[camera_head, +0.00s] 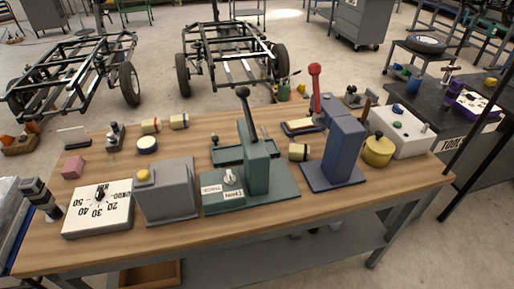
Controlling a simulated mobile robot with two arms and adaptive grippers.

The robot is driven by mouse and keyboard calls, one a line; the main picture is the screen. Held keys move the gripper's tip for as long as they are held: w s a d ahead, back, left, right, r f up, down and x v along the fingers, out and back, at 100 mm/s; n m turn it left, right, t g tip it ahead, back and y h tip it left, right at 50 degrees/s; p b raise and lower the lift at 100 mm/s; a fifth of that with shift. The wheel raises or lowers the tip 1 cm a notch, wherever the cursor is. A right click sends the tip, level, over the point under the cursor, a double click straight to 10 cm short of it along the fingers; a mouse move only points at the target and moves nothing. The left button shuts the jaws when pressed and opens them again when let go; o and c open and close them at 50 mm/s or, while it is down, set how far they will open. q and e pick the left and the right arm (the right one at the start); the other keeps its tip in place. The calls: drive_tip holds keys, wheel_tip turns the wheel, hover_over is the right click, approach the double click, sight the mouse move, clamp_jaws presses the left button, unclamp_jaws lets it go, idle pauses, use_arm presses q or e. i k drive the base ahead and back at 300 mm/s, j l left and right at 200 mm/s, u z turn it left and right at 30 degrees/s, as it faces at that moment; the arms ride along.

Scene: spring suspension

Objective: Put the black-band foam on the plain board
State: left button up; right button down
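A short cream cylinder with a dark band (298,152) lies on the wooden table, between the green press and the blue press. It looks like the black-band foam, but it is small in the picture. Two similar cream pieces lie at the back left, one with a reddish band (150,125) and one with a bluish band (179,121). I cannot tell for sure which thing is the plain board. A thin pale panel (73,135) lies at the back left, and a flat brown-topped piece with a dark edge (301,127) lies behind the presses. I see neither gripper.
On the wooden table (140,248) stand a white dial box (97,220), a grey box with a yellow knob (167,192), a green press (256,165) and a blue press (342,155). A yellow pot (377,151) and a white box (405,134) are at the right. The table's front strip is clear.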

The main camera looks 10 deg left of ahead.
sight(304, 122)
drive_tip(key=i+l+u, duration=0.15)
drive_tip(key=l+u, duration=0.2)
drive_tip(key=i+l+u, duration=0.1)
drive_tip(key=l+u, duration=0.55)
drive_tip(key=i+l, duration=0.05)
drive_tip(key=l, duration=0.05)
